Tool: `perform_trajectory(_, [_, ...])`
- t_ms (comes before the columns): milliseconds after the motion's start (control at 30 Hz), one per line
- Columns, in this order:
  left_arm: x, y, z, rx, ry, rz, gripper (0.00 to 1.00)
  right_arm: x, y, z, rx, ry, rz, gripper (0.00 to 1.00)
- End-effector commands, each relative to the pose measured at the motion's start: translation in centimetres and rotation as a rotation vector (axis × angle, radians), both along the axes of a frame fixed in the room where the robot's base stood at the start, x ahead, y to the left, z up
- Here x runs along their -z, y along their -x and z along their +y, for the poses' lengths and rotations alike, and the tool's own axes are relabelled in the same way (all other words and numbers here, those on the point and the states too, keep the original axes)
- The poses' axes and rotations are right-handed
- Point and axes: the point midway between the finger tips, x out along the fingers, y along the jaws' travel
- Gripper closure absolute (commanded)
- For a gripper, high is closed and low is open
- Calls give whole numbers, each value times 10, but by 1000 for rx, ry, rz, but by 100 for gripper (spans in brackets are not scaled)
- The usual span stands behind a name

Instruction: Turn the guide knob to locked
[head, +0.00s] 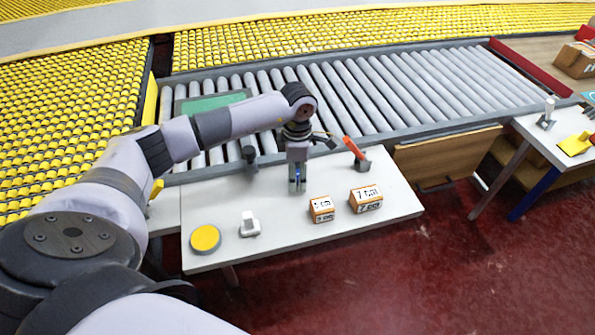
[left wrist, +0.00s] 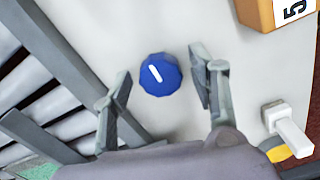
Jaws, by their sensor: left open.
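The blue round guide knob (left wrist: 160,75) sits on the white table top in the left wrist view. A white pointer line on it slants from upper left to lower right. No locked mark can be made out beside it. My left gripper (left wrist: 163,82) is open, with one finger on each side of the knob and a visible gap to each. In the head view the left gripper (head: 297,188) points down at the white table (head: 285,222), and only a bit of blue shows between its fingers. My right gripper is not in view.
A white switch (head: 249,225) and a yellow button (head: 205,239) are at the table's left front. Two numbered blocks (head: 321,209) (head: 366,199) stand right of the gripper. An orange-handled lever (head: 354,150) stands behind. A roller conveyor (head: 400,90) runs along the back.

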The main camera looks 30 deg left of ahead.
Motion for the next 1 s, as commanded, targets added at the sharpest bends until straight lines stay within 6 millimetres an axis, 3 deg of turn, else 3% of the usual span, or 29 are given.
perform_trajectory(233, [1,0,0,0,0,0,46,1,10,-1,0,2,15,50])
perform_trajectory(1000, [0,0,0,0,0,0,94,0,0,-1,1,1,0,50])
